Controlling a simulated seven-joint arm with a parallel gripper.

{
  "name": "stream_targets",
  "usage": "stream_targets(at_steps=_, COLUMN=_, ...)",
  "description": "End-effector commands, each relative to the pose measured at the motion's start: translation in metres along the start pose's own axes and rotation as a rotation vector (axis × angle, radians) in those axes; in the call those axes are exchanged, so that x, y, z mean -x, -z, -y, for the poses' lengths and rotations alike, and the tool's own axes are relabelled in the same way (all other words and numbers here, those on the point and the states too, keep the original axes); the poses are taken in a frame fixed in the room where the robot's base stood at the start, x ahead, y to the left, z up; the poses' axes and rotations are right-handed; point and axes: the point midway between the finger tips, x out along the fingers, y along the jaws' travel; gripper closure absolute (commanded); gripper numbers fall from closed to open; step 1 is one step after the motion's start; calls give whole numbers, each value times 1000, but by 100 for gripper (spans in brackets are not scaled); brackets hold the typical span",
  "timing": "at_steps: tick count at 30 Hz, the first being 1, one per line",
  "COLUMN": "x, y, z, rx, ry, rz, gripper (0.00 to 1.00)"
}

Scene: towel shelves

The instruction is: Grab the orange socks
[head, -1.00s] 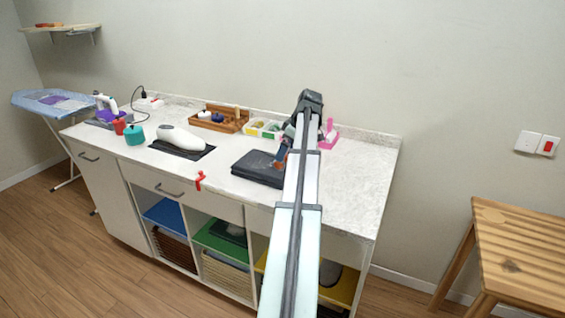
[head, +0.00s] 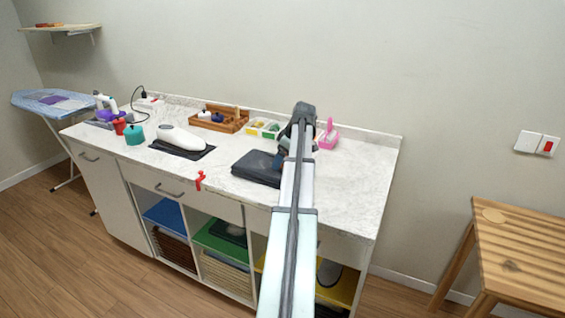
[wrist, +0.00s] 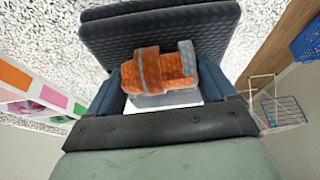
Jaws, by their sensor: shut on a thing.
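The orange socks (wrist: 160,70), a rolled bundle with grey bands and a grey end, sit between my gripper's fingers (wrist: 162,86) in the wrist view. My gripper is shut on them. A dark grey folded towel stack (wrist: 160,28) lies just beyond the socks in the wrist view. In the head view this dark stack (head: 256,168) lies on the white counter (head: 340,190), with my gripper (head: 281,160) at its right end. My arm hides most of the gripper and the socks there.
A pink holder (head: 328,138) and a tray with colored compartments (head: 263,128) stand behind my arm. A wooden tray (head: 222,120), a white appliance (head: 180,140) and a teal container (head: 135,135) are farther left. The counter's right end is clear.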

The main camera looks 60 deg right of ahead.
Motion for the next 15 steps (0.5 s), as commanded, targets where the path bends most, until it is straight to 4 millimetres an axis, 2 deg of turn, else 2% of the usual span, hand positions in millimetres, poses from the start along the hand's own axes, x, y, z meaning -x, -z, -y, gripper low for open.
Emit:
stream_targets(at_steps=1, x=0, y=0, z=0, rx=0, ry=0, rz=0, gripper=39)
stream_targets(at_steps=3, x=0, y=0, z=0, rx=0, ry=0, rz=0, gripper=46)
stream_targets(at_steps=11, x=1, y=1, z=0, rx=0, ry=0, rz=0, gripper=46)
stream_targets(at_steps=15, x=11, y=5, z=-1, rx=0, ry=0, rz=0, gripper=46)
